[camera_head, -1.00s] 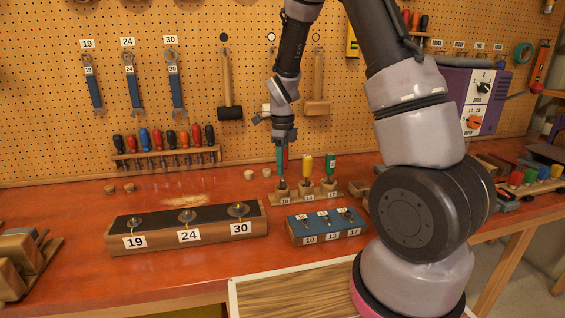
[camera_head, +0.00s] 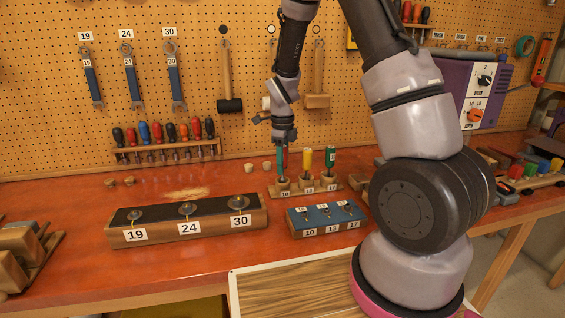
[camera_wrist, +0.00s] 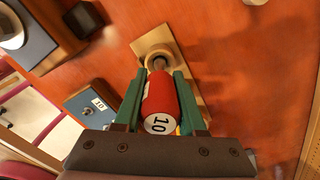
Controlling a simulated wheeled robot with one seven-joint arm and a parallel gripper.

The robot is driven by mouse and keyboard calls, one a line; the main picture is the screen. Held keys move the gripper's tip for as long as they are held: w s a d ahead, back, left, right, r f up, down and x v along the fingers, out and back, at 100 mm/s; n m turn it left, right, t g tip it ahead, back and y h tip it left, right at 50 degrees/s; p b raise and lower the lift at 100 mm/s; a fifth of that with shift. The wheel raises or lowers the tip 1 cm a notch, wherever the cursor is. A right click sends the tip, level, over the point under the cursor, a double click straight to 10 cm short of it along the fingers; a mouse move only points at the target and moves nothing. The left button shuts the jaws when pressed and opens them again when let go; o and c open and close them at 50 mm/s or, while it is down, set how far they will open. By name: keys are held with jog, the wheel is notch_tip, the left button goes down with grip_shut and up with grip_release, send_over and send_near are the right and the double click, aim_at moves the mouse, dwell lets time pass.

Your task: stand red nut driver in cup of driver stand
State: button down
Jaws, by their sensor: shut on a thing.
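My gripper (camera_head: 283,166) is shut on the red nut driver (camera_wrist: 160,96), with one teal finger on each side of its red handle. The handle end is marked 10. In the head view the fingers hide most of the driver. The driver stand (camera_head: 306,191) is a wooden rail with cups marked 10, 13 and 17. My gripper is above the left cup, marked 10 (camera_head: 283,184). In the wrist view the dark shaft reaches toward a round wooden cup on the stand (camera_wrist: 185,80). I cannot tell whether the tip is inside it.
Yellow (camera_head: 307,160) and green (camera_head: 330,158) drivers stand in the other two cups. A blue-topped block (camera_head: 327,219) marked 10, 13, 17 is in front. A long block (camera_head: 187,222) marked 19, 24, 30 is at left. Corks lie behind the stand.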

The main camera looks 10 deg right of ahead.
jog(key=shift+f, duration=0.75)
jog(key=shift+c, duration=2)
grip_release()
jog(key=shift+r, duration=0.1)
jog(key=shift+r, duration=4.9)
